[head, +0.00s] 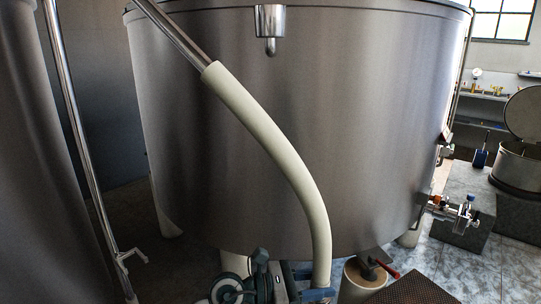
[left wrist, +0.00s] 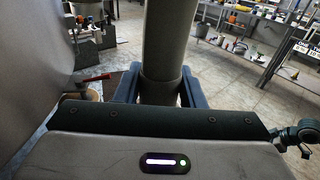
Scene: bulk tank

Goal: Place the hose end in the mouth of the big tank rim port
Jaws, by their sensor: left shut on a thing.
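The big tank (head: 330,130) fills the middle of the head view. A steel cup-shaped fitting with a short rounded tip (head: 270,22) hangs at its rim; I take it as the rim port, and its mouth is not visible. The cream hose (head: 275,155) curves from my left gripper up to the left, where a steel pipe (head: 180,35) continues out of the picture. My left gripper (head: 318,288) is low in front of the tank, shut on the hose. In the left wrist view, the hose (left wrist: 163,45) stands between the blue fingers (left wrist: 160,90). My right gripper is not visible.
Another steel tank (head: 25,150) and an upright pipe (head: 75,130) stand at the left. A red-handled part (head: 384,267) is right of my gripper. A valve (head: 450,210) juts from the tank's right side. Tiled floor at the right (head: 465,260) is partly open.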

